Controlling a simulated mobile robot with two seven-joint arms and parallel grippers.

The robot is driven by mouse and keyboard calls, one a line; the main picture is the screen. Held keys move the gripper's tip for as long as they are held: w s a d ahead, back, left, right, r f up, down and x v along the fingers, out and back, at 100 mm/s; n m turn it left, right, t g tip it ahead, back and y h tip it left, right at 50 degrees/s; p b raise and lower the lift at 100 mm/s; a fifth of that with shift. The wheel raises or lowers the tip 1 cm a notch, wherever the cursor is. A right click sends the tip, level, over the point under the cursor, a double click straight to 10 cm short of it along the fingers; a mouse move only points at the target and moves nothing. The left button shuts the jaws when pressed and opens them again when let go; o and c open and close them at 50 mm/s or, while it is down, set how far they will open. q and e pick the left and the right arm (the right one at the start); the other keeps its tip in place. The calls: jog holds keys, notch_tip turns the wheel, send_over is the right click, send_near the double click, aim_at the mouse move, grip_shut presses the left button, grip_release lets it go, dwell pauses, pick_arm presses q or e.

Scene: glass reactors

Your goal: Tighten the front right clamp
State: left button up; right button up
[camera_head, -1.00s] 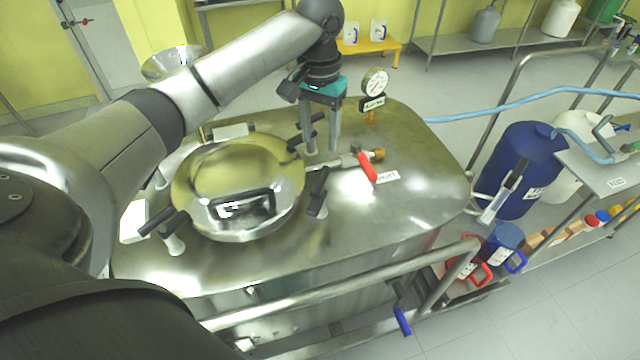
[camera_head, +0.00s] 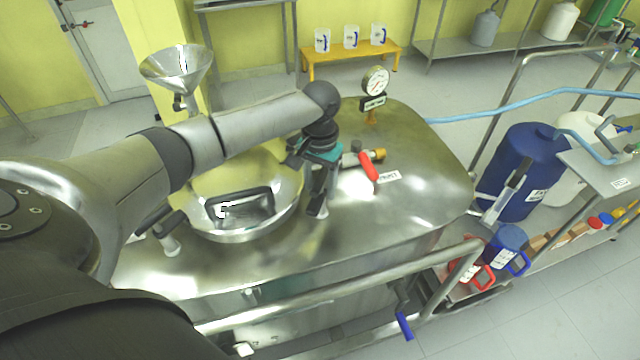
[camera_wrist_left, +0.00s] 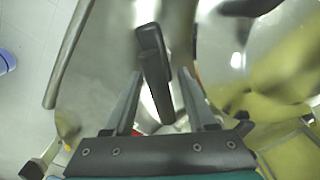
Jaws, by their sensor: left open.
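The round steel lid (camera_head: 255,222) with its black handle sits on the reactor top. The front right clamp (camera_head: 318,209) stands at the lid's right front edge, partly hidden by my left gripper (camera_head: 322,188). My left gripper points down over this clamp. In the left wrist view, the clamp's black handle (camera_wrist_left: 154,72) lies between the two spread fingers of the gripper (camera_wrist_left: 160,78), with a gap visible on both sides. The front left clamp (camera_head: 168,232) stands at the lid's left edge. My left arm hides the rear of the lid. My right gripper is not in view.
A red-handled valve (camera_head: 368,166) lies just right of my left gripper, with a pressure gauge (camera_head: 375,82) behind it. A steel rail (camera_head: 350,284) runs along the front. A funnel (camera_head: 177,66) stands at the back left. The reactor top's right side is clear.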

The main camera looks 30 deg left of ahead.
pick_arm(q)
grip_shut()
dwell(0.4)
jog(key=m+p, duration=0.2)
jog(key=p, duration=0.1)
jog(key=shift+r, duration=0.2)
jog(key=m+p, duration=0.2)
jog(key=m, duration=0.2)
jog(key=shift+p, duration=0.4)
jog(key=m+p, duration=0.1)
jog(key=m, duration=0.1)
jog(key=shift+f+m, duration=0.1)
jog(key=shift+m, duration=0.3)
jog(key=m, duration=0.2)
jog(key=shift+m+p, duration=0.3)
jog(key=shift+p, duration=0.1)
jog(key=m, duration=0.3)
jog(key=shift+w, duration=0.1)
jog(key=shift+m, duration=1.7)
